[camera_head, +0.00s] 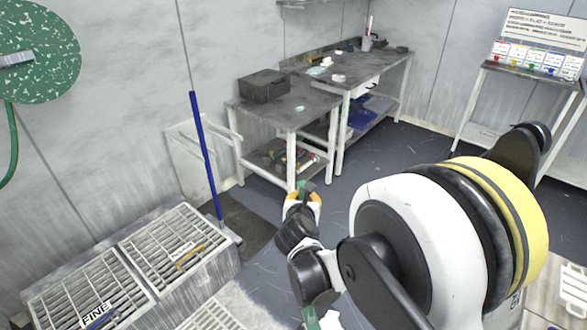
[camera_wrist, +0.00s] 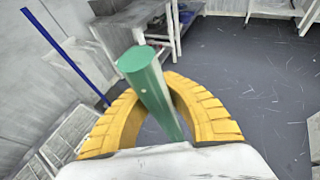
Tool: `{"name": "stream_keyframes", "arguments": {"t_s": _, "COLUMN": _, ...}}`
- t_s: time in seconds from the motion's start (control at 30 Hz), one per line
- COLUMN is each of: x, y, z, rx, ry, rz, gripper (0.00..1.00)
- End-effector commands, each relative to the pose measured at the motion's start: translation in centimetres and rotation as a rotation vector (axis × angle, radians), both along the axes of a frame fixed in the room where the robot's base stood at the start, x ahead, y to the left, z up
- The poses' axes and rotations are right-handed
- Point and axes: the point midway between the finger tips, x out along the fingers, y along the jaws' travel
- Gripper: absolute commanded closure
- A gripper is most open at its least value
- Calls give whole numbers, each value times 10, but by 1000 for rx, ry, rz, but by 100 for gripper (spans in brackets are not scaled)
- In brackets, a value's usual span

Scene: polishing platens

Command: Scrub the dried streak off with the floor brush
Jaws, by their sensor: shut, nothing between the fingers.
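A long blue pole (camera_head: 205,155), which looks like the floor brush's handle, leans upright against the wall behind the grated units. Its foot is near a dark patch of floor, and I cannot make out bristles. The pole also shows at upper left in the wrist view (camera_wrist: 62,50). My gripper (camera_head: 303,198) is in the middle of the head view, to the right of the pole and apart from it. In the wrist view its yellow fingers (camera_wrist: 172,76) meet at the tips. A green bar (camera_wrist: 148,80) shows in front of them; how it is attached is unclear. I cannot identify the dried streak.
Grated units (camera_head: 160,245), one labelled FINE, stand at lower left. A grey bench (camera_head: 285,112) with a dark box (camera_head: 264,84) stands behind my gripper. A rack with coloured labels (camera_head: 530,68) is at far right. Dark floor (camera_head: 400,150) lies open between them.

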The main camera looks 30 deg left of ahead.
Motion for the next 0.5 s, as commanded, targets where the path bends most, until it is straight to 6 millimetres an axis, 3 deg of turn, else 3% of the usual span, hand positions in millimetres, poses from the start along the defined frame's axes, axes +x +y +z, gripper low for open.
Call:
{"name": "stream_keyframes", "arguments": {"t_s": 0.17, "x": -4, "y": 1, "z": 0, "rx": 0, "ry": 0, "rz": 1, "gripper": 100}}
{"name": "stream_keyframes", "arguments": {"t_s": 0.5, "x": -32, "y": 7, "z": 3, "rx": 1, "ry": 0, "rz": 2, "gripper": 100}}
